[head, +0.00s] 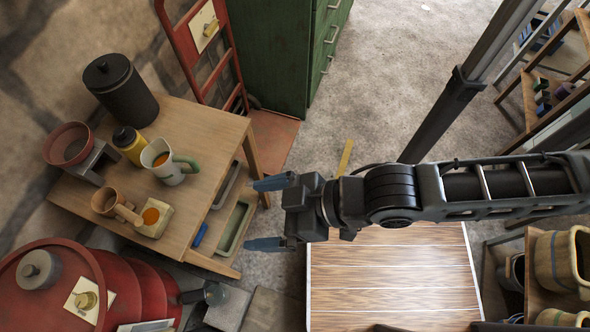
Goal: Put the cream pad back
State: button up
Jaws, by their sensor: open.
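Several cream square pieces show, and I cannot tell which one is the pad. One, with an orange round top (154,218), lies at the front of the wooden table (205,150) next to a brown wooden cup with a handle (113,204).
The table also holds a mug of orange contents (160,160), a yellow jar with black lid (129,145), a dark canister (120,90) and a red bowl (68,144). A green cabinet (270,50) stands behind. Open floor (390,60) lies beyond my arm.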

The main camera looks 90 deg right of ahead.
jog(key=s+r+n+t, duration=0.1)
jog(key=s+r, duration=0.4)
jog(key=r, duration=0.5)
jog(key=shift+s+d+r+t, duration=0.2)
jog(key=shift+r+t, duration=0.05)
jog(key=shift+t, duration=0.65)
jog(key=shift+f+b, duration=0.7)
